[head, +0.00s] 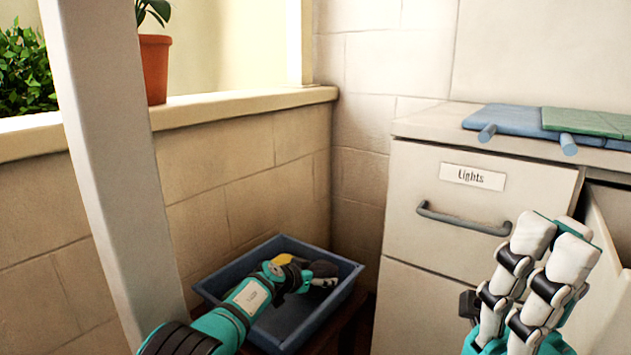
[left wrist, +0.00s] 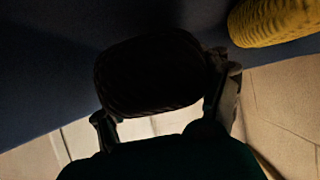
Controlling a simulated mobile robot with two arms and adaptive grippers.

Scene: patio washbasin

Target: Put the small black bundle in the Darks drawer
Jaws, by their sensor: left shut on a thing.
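The small black bundle (left wrist: 150,75) shows in the left wrist view as a dark, rounded shape between the fingers of my left gripper (left wrist: 165,110). The gripper is shut on it. In the head view my left gripper (head: 312,280) reaches down into a blue tray (head: 350,268); the bundle is mostly hidden there by the gripper. My right gripper (head: 552,245) is raised in front of the cabinet, its pale fingers side by side and seemingly empty; its opening is unclear.
A yellow bundle (left wrist: 275,20) lies close to the held one. The cabinet has a closed drawer labelled Lights (head: 473,177). A pale post (head: 110,170) stands at the left before the wall.

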